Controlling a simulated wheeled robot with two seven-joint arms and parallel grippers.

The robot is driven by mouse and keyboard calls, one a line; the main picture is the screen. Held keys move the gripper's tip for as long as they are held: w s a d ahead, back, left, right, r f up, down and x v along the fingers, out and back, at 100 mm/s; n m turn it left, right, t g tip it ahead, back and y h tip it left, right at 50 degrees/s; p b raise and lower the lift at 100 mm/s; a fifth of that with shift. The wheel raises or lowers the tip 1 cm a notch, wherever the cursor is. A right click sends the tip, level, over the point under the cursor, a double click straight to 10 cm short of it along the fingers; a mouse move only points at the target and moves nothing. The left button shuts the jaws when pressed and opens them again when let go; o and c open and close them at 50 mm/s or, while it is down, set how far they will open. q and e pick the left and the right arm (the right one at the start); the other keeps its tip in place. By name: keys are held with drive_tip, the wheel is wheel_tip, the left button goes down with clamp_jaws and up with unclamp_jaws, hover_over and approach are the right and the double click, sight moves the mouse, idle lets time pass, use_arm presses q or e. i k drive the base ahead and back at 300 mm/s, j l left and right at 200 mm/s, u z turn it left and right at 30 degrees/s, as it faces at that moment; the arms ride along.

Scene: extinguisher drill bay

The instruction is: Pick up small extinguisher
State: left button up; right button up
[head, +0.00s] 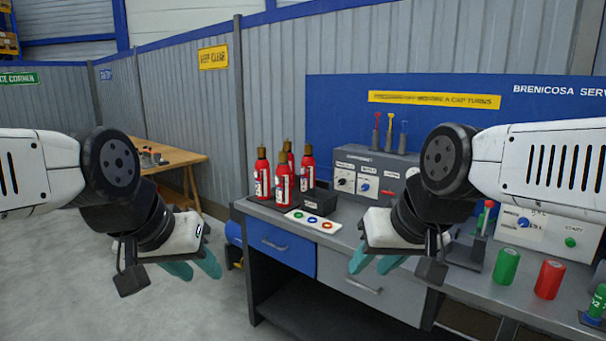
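Several small red extinguishers with brass-coloured tops stand upright in a group at the back left of the workbench. The left one (262,174), the front one (283,186) and the right one (307,168) show clearly; another is partly hidden behind them. My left gripper (195,266) is open and empty, over the floor to the left of the bench and apart from the extinguishers. My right gripper (374,262) is open and empty, in front of the bench's drawers in the picture, to the lower right of the extinguishers.
The grey workbench (345,212) has a blue drawer (282,248) and a grey drawer. A tray with coloured rings (312,221) lies before the extinguishers. A control box (367,172) stands right of them. Green (506,266) and red (548,279) cylinders stand at right.

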sight(261, 172)
drive_tip(key=z, duration=1.25)
drive_tip(key=u, duration=1.4)
drive_tip(key=i+u, duration=0.1)
drive_tip(key=i, duration=1.2)
drive_tip(key=i+l+u, duration=0.15)
drive_tip(key=i, duration=0.5)
drive_tip(key=i+u, duration=0.1)
drive_tip(key=i, duration=0.55)
drive_tip(key=l, duration=0.1)
